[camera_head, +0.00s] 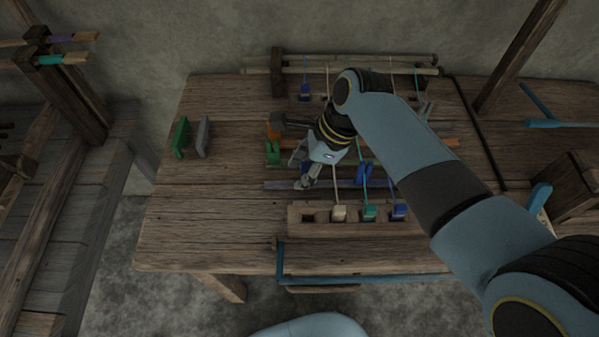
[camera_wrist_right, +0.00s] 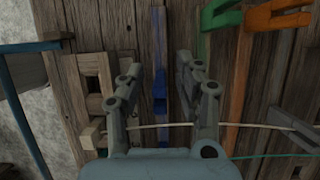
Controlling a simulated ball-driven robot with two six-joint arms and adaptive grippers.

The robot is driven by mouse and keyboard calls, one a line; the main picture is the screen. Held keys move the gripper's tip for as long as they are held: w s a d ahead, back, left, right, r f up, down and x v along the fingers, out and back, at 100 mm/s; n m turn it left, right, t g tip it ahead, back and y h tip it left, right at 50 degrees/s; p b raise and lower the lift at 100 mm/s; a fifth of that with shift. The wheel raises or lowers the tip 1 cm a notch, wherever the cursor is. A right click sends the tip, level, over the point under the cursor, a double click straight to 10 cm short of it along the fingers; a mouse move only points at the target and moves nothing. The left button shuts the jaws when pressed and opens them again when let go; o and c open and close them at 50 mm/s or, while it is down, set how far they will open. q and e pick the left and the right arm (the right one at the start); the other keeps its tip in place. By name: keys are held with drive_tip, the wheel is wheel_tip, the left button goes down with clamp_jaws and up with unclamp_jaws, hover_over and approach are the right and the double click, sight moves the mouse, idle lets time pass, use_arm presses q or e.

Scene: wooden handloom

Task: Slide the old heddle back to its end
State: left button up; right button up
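A blue heddle (camera_wrist_right: 160,92) sits on a dark blue-purple rail (camera_wrist_right: 158,35) in the right wrist view. The rail also shows in the head view (camera_head: 276,186). My right gripper (camera_head: 302,181) is over the rail near its left end. In the wrist view the right gripper (camera_wrist_right: 150,72) is open, with one finger on each side of the blue heddle and a gap to both. A green heddle (camera_head: 272,152) and an orange heddle (camera_head: 274,130) stand beyond it on other rails. The frames do not show which heddle is the old one. My left gripper is not in view.
A slotted wooden block (camera_head: 295,219) holds white, green and blue pegs in front of the gripper. Threads run from the pegs towards the back bar (camera_head: 350,70). Green and grey plates (camera_head: 190,138) stand at left. The table's front left is clear.

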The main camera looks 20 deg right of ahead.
drive_tip(key=shift+a+f, duration=0.2)
drive_tip(key=shift+f, duration=0.25)
drive_tip(key=shift+w+a+f, duration=0.1)
drive_tip(key=shift+f, duration=0.2)
drive_tip(key=c, duration=0.3)
clamp_jaws()
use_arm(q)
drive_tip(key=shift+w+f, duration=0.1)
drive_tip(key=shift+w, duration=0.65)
